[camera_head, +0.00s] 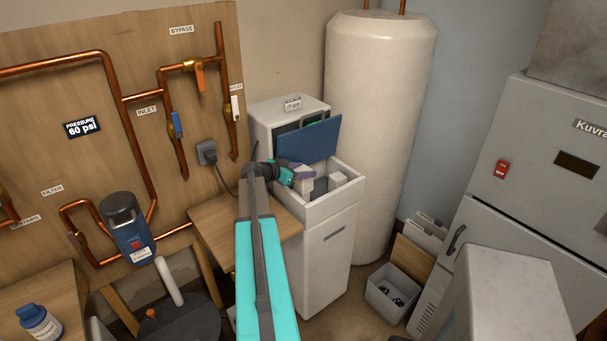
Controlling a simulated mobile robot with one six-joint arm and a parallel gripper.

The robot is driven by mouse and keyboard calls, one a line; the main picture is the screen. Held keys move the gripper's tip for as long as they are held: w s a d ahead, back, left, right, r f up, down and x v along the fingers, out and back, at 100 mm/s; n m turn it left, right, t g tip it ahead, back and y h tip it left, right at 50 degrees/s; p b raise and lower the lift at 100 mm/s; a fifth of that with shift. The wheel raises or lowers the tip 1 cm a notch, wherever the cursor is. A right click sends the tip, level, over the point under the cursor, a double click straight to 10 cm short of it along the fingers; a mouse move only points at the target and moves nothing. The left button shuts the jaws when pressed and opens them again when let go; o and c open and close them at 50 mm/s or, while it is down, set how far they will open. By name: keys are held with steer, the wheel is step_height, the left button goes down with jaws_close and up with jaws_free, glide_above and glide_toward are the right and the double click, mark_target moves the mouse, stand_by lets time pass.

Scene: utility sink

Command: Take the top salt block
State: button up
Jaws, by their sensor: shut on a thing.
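A white salt block (304,184) shows at the jaws of my gripper (294,175), inside the open top of the white softener cabinet (333,212). My gripper reaches in from the left and is shut on this block. Another pale block (336,180) shows to its right inside the cabinet. The blue lid (308,142) stands raised behind the opening. The gripper's fingertips are small here and partly hidden, and I cannot tell whether the held block touches what lies below it.
A wooden table (215,222) stands left of the cabinet, under my arm. A tall white tank (375,120) stands close behind right. Copper pipes (130,130) run along the board at left. A grey bin (390,292) sits on the floor at right.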

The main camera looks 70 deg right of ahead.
steer(key=shift+r+b, duration=0.95)
steer(key=shift+r, duration=0.65)
steer(key=s+a+r+b, duration=0.1)
steer(key=s+a+b, duration=0.4)
steer(key=s+a, duration=0.5)
steer(key=shift+s+a+r, duration=0.3)
steer(key=shift+s+a, duration=0.05)
steer(key=shift+s, duration=0.6)
